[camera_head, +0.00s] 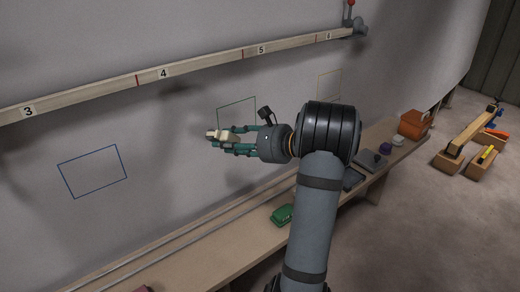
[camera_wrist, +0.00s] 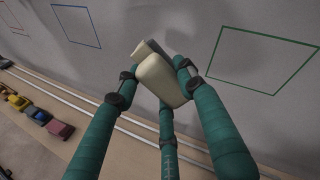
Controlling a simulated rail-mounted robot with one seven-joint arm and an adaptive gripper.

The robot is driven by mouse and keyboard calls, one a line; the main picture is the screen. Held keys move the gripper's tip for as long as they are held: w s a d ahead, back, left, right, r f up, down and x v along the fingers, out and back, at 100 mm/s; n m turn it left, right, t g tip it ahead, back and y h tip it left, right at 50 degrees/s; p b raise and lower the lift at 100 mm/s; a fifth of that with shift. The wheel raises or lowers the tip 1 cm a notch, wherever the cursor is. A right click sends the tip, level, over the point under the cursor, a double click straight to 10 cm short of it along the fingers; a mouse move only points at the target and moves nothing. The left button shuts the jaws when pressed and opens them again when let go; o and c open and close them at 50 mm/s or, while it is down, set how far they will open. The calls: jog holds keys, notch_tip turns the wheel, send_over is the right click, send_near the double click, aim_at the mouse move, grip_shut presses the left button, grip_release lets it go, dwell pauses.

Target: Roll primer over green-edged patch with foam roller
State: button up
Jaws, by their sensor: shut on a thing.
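My gripper (camera_head: 222,138) is shut on a pale cream tool (camera_head: 224,136) and holds it in the air in front of the grey wall. In the wrist view the tool (camera_wrist: 163,80) is a rounded cream piece with a grey part beside it, between the teal fingers; I cannot tell whether it is the foam roller. The green-edged patch (camera_head: 236,113) is on the wall, its lower part hidden behind my gripper. In the wrist view the patch (camera_wrist: 262,60) lies right of the tool, clear of it. No contact with the wall is visible.
A numbered wooden batten (camera_head: 205,66) crosses the wall above. A bench (camera_head: 215,248) runs below, with a green item (camera_head: 282,215) and an orange box (camera_head: 414,124).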

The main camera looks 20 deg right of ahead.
jog(key=w+d+f+m+t+h+b, duration=0.35)
jog(key=w+d+m+t, duration=0.2)
jog(key=d, duration=0.45)
jog(key=d+p+x, duration=0.1)
jog(key=p+x, duration=0.2)
jog(key=x, duration=0.3)
jog(key=shift+w+n+t, duration=0.35)
jog(key=shift+w, duration=0.25)
jog(key=o, duration=0.5)
jog(key=c, duration=0.6)
jog(key=shift+o, duration=0.2)
